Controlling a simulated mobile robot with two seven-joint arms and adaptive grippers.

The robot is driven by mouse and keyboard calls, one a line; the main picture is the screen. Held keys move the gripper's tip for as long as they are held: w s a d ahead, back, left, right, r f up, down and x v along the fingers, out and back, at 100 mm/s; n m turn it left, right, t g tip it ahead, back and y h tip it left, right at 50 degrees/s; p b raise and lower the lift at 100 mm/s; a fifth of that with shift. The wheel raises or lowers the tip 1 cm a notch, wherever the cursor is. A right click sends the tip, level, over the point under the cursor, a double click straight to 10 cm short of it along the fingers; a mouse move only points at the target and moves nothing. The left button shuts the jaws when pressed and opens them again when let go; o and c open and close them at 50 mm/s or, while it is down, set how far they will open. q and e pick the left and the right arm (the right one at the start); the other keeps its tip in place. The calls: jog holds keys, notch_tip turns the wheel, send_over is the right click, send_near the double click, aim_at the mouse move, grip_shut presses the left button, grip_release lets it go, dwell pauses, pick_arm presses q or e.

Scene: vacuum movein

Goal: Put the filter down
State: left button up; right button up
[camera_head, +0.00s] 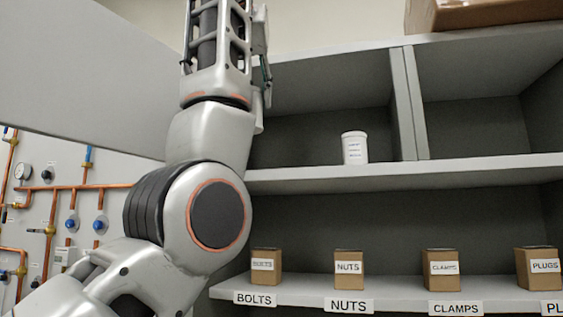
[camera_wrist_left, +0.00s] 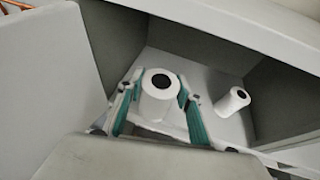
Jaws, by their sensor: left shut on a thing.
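In the left wrist view, my left gripper (camera_wrist_left: 160,84) is shut on a white cylindrical filter (camera_wrist_left: 158,104) with a dark round opening on top. Its teal-padded fingers lie on both sides of the filter. The filter appears over a light shelf surface; I cannot tell whether it touches it. In the head view, my left arm rises past the shelf's left side and the held filter is not visible. A second white cylinder (camera_wrist_left: 233,101) stands to the right; a white labelled container (camera_head: 354,147) stands on the upper shelf in the head view. My right gripper is not in view.
The grey shelf unit (camera_head: 470,170) has a vertical divider (camera_head: 405,105) right of the white container. Small boxes labelled bolts (camera_head: 265,266), nuts (camera_head: 349,268), clamps (camera_head: 441,268) and plugs (camera_head: 538,267) line the lower shelf. A cardboard box (camera_head: 480,12) sits on top. Copper pipes (camera_head: 75,187) run at left.

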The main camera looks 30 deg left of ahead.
pick_arm(q)
jog(key=p+x, duration=0.1)
jog(key=x, duration=0.3)
jog(key=f+p+x, duration=0.1)
jog(key=x, duration=0.4)
jog(key=p+x, duration=0.1)
jog(key=x, duration=0.3)
jog(key=shift+f, duration=0.5)
jog(key=shift+w+f, duration=0.15)
jog(key=shift+f, duration=0.05)
jog(key=shift+d, duration=0.1)
jog(key=shift+f, duration=0.1)
jog(key=o, duration=1.1)
jog(key=shift+o, duration=1)
